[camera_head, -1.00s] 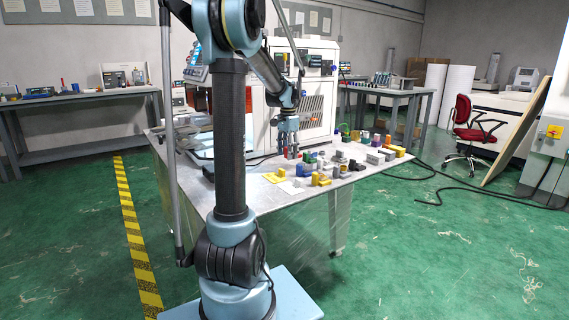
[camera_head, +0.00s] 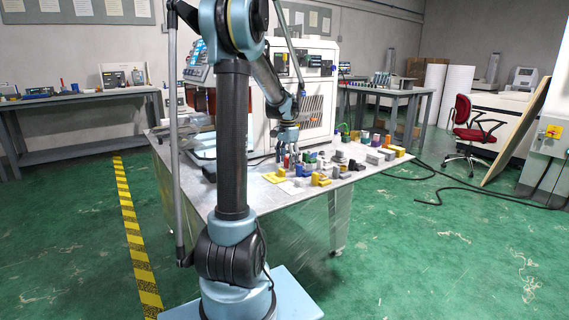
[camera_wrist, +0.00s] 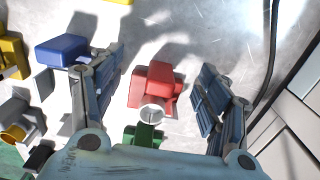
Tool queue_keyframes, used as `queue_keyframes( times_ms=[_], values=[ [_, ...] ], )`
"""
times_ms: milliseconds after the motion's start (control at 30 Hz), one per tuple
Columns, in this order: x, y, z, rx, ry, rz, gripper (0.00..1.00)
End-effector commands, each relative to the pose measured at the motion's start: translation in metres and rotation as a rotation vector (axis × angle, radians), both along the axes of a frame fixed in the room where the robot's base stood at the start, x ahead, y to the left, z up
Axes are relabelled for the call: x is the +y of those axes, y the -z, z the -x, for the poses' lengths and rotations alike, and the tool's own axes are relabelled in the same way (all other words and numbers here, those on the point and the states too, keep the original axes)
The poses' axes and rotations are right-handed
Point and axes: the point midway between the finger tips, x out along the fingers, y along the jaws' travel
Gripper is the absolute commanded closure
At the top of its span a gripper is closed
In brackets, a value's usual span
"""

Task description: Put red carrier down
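The red carrier (camera_wrist: 157,84) is between the two fingers of my gripper (camera_wrist: 160,76) in the wrist view. A gap shows on each side of it, so my gripper is open and not touching its sides. The carrier appears to rest on the grey metal table (camera_wrist: 192,40); a pale round part shows at its near end. In the head view my gripper (camera_head: 287,158) is low over the table, and the carrier (camera_head: 287,163) is a small red patch, partly hidden by the fingers.
A blue block (camera_wrist: 62,50) lies close outside the left finger, and a green part (camera_wrist: 144,135) lies just below the carrier. Yellow and grey parts crowd the left. A black cable (camera_wrist: 272,60) and a white machine (camera_head: 318,105) border the table.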

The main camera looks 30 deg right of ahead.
Motion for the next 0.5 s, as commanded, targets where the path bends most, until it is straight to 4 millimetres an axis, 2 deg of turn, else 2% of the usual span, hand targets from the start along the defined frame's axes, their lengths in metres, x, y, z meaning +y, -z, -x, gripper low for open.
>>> queue_keyframes(
  times_ms=[267,367,500],
  values=[
    [0.000,-0.003,0.000,0.000,0.000,0.000,0.31],
    [0.000,-0.011,0.000,0.000,-0.001,0.000,0.31],
    [0.001,-0.032,0.000,0.000,-0.001,0.000,0.31]
  ],
)
